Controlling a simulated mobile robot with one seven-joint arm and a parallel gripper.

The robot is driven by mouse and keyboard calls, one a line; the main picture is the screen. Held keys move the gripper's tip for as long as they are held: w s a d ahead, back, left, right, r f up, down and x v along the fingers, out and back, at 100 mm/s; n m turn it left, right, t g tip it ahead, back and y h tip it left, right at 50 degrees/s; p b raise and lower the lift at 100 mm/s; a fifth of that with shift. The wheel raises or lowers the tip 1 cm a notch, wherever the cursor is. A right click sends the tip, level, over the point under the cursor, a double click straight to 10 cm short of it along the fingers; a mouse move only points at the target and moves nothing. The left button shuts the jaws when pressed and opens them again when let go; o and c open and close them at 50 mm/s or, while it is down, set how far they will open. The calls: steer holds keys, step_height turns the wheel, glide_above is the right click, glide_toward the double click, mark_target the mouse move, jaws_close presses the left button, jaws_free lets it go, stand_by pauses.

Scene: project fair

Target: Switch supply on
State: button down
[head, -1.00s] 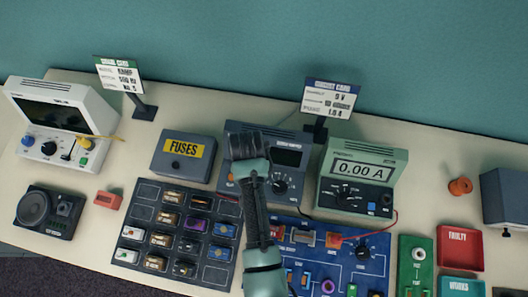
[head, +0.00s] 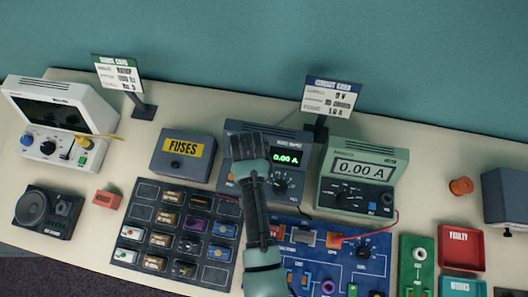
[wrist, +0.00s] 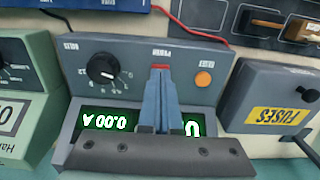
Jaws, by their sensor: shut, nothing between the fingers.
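The supply is a dark grey-blue box (head: 300,139) at the middle of the table in the head view. Its display (head: 287,158) is lit green and reads 0.00 A. In the wrist view the supply (wrist: 215,62) shows upside down, with a black knob (wrist: 103,69), a red power switch (wrist: 160,66) and an orange reset button (wrist: 204,79). My gripper (wrist: 162,74) is shut and empty, its fingertips right at the red switch. I cannot tell whether they touch it. In the head view my arm hides the switch and the fingertips.
A grey fuse box (head: 168,160) stands left of the supply and a green meter (head: 335,190) reading 0.00 A stands close on its right. A tray of fuses (head: 130,225) and a blue circuit board (head: 300,250) lie in front. A card stand (head: 330,98) is behind.

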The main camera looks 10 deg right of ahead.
step_height(320, 180, up, 7)
steer(key=p, duration=0.6)
steer(key=shift+p, duration=0.35)
steer(key=shift+f, duration=0.15)
